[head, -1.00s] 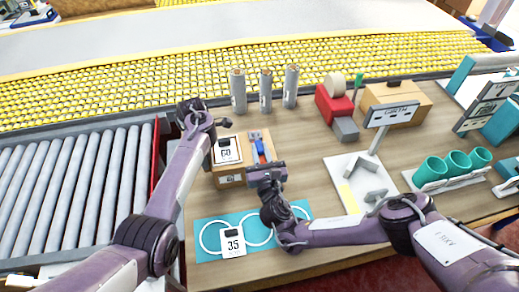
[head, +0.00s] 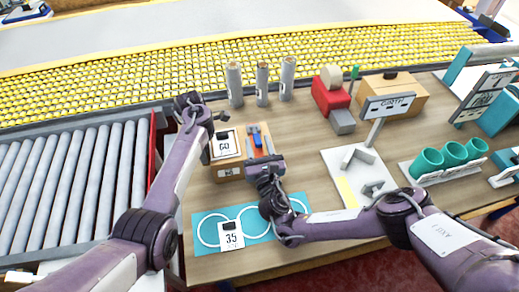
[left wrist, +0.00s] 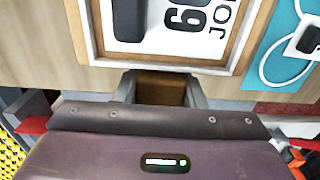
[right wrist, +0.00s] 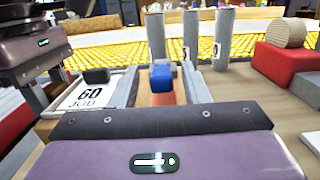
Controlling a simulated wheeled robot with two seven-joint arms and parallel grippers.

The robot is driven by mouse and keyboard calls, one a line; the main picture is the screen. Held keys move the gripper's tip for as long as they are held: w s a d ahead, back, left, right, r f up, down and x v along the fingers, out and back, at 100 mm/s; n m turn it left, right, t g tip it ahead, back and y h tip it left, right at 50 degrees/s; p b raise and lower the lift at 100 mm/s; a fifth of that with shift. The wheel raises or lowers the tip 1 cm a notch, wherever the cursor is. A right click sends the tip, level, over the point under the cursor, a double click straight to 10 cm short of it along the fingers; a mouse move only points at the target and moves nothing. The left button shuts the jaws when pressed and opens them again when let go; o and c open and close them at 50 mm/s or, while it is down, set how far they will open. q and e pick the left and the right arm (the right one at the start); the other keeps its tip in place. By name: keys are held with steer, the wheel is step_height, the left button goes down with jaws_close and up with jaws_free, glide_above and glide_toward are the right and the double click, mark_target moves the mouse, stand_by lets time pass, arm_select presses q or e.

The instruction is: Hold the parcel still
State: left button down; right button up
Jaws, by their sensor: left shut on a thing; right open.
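The parcel (head: 228,174) is a brown box on the bench, with a framed white card (head: 225,146) reading 60 on its top left. The card shows close up in the left wrist view (left wrist: 190,30). A blue piece (head: 257,139) sits on an orange-red strip on the right part of the top. My left gripper (left wrist: 160,90) points down at the parcel's left side and is shut on a brown part of it. My right gripper (right wrist: 163,88) is open, its fingers either side of the strip, with the blue piece just beyond. I cannot tell if they touch the parcel.
Three grey rolls (head: 262,84) stand behind the parcel. A red tape dispenser (head: 327,93) and a GIRTH sign (head: 388,104) are to the right. A teal mat (head: 208,240) with white rings and a 35 card lies in front. A roller conveyor (head: 75,185) is at left.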

arm_select(q)
steer(key=shift+a, duration=0.1)
arm_select(e)
steer(key=s+d+f, duration=0.1)
steer(key=s, duration=1)
steer(key=shift+s+d, duration=0.4)
steer(key=shift+f, duration=0.1)
arm_select(q)
steer(key=c, duration=0.8)
jaws_free()
steer(key=shift+c, duration=0.2)
